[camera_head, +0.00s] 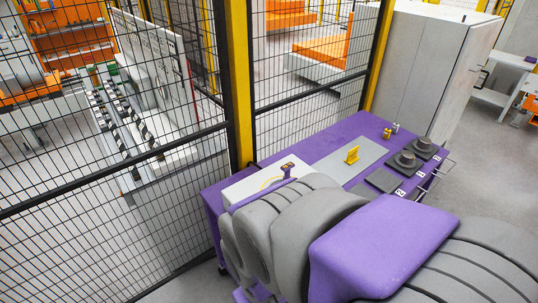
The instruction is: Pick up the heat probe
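A small handheld device with a dark and yellow head (287,170), which looks like the heat probe, is at the white box or panel (243,187) on the left end of the purple table (335,137). A yellow curve like a cable lies beside it. My grey and purple arm fills the lower middle and right and hides the near part of the table. My gripper is not visible, so I cannot see what it holds.
A yellow upright piece (352,155) stands on a grey plate (338,168). Small yellow and silver parts (387,133) and grey round parts (405,160) on dark pads are further right. Black mesh fence (110,180) with a yellow post (238,85) borders the table's left and back.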

